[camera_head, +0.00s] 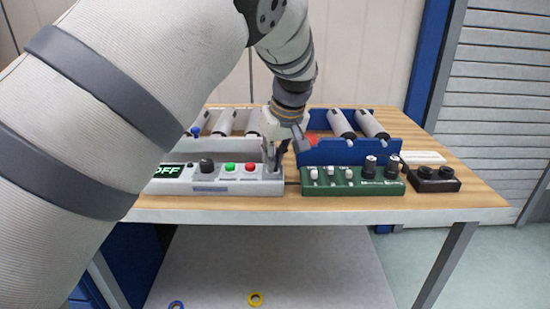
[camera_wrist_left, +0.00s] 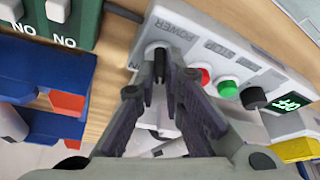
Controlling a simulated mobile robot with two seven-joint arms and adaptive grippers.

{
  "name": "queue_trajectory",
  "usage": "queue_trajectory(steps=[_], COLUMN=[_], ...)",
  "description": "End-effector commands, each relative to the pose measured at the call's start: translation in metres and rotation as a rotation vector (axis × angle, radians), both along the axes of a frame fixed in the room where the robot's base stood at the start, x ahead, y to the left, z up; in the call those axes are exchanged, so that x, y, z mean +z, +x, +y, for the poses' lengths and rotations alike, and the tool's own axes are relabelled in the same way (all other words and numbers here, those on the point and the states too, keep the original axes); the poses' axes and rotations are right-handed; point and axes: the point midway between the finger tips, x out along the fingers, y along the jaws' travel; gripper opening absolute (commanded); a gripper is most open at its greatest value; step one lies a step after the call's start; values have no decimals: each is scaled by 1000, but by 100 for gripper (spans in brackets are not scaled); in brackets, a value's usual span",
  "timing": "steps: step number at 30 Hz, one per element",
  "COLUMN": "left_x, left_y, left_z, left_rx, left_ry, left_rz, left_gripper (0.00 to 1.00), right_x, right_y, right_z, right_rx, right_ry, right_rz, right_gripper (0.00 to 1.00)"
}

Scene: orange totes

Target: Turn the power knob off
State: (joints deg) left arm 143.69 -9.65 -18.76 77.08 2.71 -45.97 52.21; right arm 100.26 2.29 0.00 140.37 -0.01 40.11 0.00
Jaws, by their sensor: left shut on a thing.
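A grey control box (camera_head: 232,187) stands near the table's front edge. Its display (camera_head: 167,172) reads OFF in green. The power knob (camera_wrist_left: 157,47) is at the box's end under the label POWER, in the left wrist view; it is pale, and my fingertips largely cover it. My left gripper (camera_head: 273,165) reaches down from above to that end of the box. In the left wrist view my left gripper (camera_wrist_left: 160,72) has its fingertips close together, shut on the knob. The knob's exact angle is hidden. My right gripper is not in view.
The box also has a black knob (camera_head: 207,166), a green button (camera_head: 230,167) and a red button (camera_head: 251,167). A green switch box (camera_head: 350,188) and a small black box (camera_head: 433,180) stand to the right. Blue and grey bins with pale cylinders are behind.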

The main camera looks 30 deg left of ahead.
Motion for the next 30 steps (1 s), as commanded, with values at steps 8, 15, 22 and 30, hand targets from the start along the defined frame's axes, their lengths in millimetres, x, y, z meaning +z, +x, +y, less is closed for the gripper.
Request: queue_trajectory(steps=[8,15,22,30], left_x=[-4,-3,-2,-2], left_y=[2,2,2,2], left_z=[-1,-1,-1,-1], left_rx=[191,290,332,338], left_ry=[1,1,-2,-2], left_rz=[6,3,3,3], left_gripper=[0,0,0,0], right_x=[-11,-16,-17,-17], right_y=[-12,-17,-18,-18], right_z=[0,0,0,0], right_rx=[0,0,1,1], right_ry=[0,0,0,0], right_rz=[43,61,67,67], right_gripper=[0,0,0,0])
